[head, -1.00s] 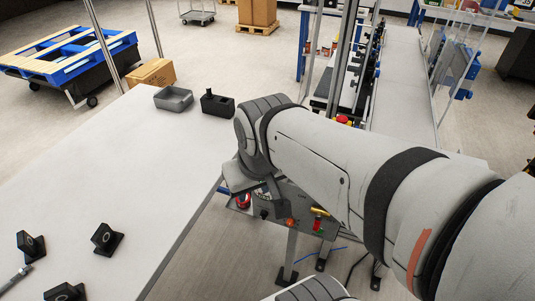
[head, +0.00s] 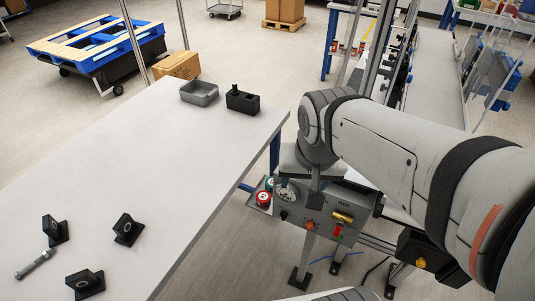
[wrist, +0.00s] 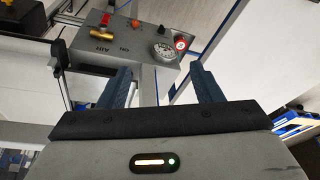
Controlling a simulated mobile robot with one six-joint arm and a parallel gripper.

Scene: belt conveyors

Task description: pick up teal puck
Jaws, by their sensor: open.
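My fingers cannot be made out clearly there.
The table holds a grey tray (head: 199,94), a black block (head: 242,101), several black brackets (head: 127,229) and a metal rod (head: 34,264). Its middle is bare. A conveyor (head: 437,75) runs behind my arm. A cardboard box (head: 177,66) and a pallet cart (head: 100,50) stand beyond the table.

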